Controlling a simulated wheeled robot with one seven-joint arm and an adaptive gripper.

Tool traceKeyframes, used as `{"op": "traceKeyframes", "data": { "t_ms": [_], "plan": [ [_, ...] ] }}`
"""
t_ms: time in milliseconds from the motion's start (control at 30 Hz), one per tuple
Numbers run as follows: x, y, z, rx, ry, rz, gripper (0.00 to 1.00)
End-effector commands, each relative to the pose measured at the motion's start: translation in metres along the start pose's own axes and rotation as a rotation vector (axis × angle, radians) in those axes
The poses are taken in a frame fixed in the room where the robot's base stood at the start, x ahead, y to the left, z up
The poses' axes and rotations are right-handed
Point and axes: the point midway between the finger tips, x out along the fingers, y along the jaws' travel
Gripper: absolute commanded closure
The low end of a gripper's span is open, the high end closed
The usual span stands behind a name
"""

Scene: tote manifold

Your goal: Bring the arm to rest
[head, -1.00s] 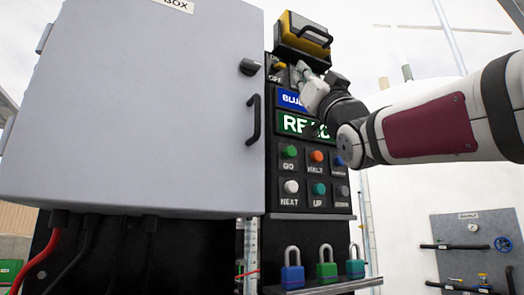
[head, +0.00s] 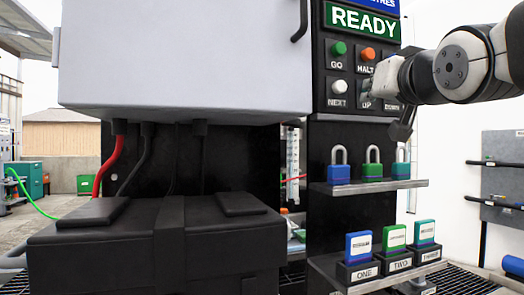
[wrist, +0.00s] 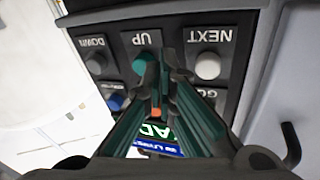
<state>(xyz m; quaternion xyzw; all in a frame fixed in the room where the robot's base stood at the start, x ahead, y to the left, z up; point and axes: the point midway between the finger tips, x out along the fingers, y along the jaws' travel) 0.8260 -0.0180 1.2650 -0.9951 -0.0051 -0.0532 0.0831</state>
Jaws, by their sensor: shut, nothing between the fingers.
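My gripper (head: 402,125) is in front of the lower right of the button panel (head: 322,95) in the head view, partly covering its lower row. In the wrist view its fingers (wrist: 157,82) are shut and empty, with the tips near the teal UP button (wrist: 143,62). I cannot tell whether they touch it. The wrist picture shows the labels upside down. The green display (head: 365,20) above the buttons reads READY.
A grey box (head: 180,60) stands left of the panel. Several padlocks stand on a shelf (head: 380,186) below the buttons. Tags labelled ONE, TWO and THREE stand on a lower shelf (head: 385,275). A black case (head: 150,245) is at the lower left.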

Motion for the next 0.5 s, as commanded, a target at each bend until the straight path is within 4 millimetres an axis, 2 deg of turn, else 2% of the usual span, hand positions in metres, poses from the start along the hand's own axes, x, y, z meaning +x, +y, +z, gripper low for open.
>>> {"op": "traceKeyframes", "data": {
  "t_ms": [33, 100, 200, 267, 400, 500],
  "plan": [
    [-0.012, 0.007, 0.031, -0.006, -0.095, 0.026, 1.00],
    [-0.030, 0.015, 0.075, -0.015, -0.237, 0.059, 1.00],
    [-0.062, 0.025, 0.136, -0.030, -0.435, 0.097, 1.00],
    [-0.086, 0.030, 0.170, -0.040, -0.551, 0.116, 1.00],
    [-0.150, 0.039, 0.243, -0.061, -0.821, 0.148, 1.00],
    [-0.202, 0.043, 0.288, -0.075, -1.010, 0.161, 1.00]
  ]
}}
